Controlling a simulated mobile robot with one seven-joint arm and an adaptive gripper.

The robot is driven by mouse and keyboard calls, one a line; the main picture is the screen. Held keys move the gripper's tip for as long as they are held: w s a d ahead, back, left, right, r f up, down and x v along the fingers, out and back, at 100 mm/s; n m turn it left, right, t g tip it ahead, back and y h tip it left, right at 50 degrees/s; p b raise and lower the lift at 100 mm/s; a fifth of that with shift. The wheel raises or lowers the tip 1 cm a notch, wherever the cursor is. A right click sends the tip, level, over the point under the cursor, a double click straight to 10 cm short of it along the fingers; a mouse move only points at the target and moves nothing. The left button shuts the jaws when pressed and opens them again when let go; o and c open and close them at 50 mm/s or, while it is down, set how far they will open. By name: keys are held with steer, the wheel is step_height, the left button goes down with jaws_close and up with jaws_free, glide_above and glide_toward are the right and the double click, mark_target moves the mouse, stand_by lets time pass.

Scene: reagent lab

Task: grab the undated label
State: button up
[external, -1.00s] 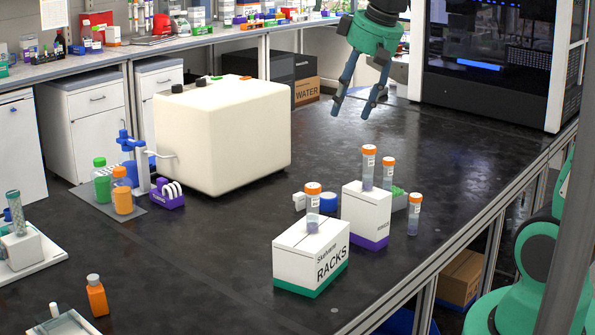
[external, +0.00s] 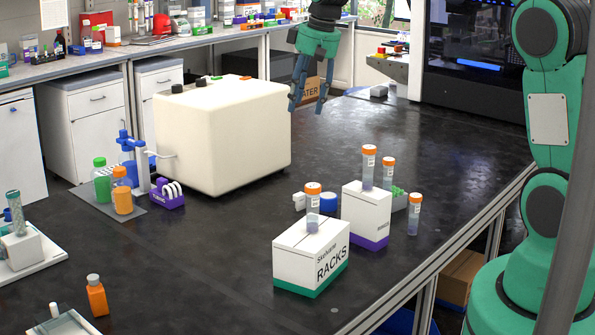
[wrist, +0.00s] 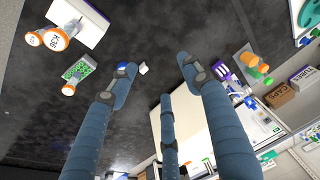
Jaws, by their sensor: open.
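My gripper (external: 307,106) is open and empty, fingers down, above the far part of the black bench, right of the cream machine. Its fingers (wrist: 152,82) are spread in the wrist view. Several orange-capped tubes carry white labels: one on the RACKS box (external: 313,198), one on the smaller white box (external: 368,170), one behind it (external: 388,172), one at the right (external: 414,217). The print on these labels is too small to read, so I cannot tell which is undated. The wrist view shows orange caps (wrist: 54,41) at upper left, apart from my fingers.
The cream machine (external: 222,135) stands close left of my gripper. The RACKS box (external: 311,257) and smaller box (external: 366,215) stand nearer the front. A purple rack (external: 170,196) and bottles (external: 122,198) are at left. The bench middle (external: 230,245) is clear.

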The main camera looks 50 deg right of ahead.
steer(key=w+d+f+p, duration=0.4)
steer(key=w+d+f, duration=0.3)
steer(key=d+f, duration=0.15)
steer(key=g+p, duration=0.1)
steer(key=p, duration=0.2)
glide_above(300, 194)
steer(key=s+d, duration=0.2)
step_height(300, 194, down, 12)
steer(key=shift+w+a+m+y, duration=0.1)
steer(key=shift+w+m+y, duration=0.1)
steer(key=shift+m+y, duration=0.2)
steer(key=shift+w+a+f+p, duration=0.1)
steer(key=shift+w+a+f, duration=0.1)
steer(key=shift+f, duration=1.2)
steer(key=shift+w+a+f+p, duration=0.15)
steer(key=shift+f, duration=1.3)
steer(key=shift+w+a+f+p, duration=0.1)
steer(key=shift+w+a+f, duration=0.1)
steer(key=shift+f, duration=1.2)
steer(key=shift+w+a+f, duration=0.15)
steer(key=shift+w+f, duration=0.05)
steer(key=shift+f, duration=1.05)
steer(key=shift+w+a+f, duration=0.15)
steer(key=shift+f, duration=1.1)
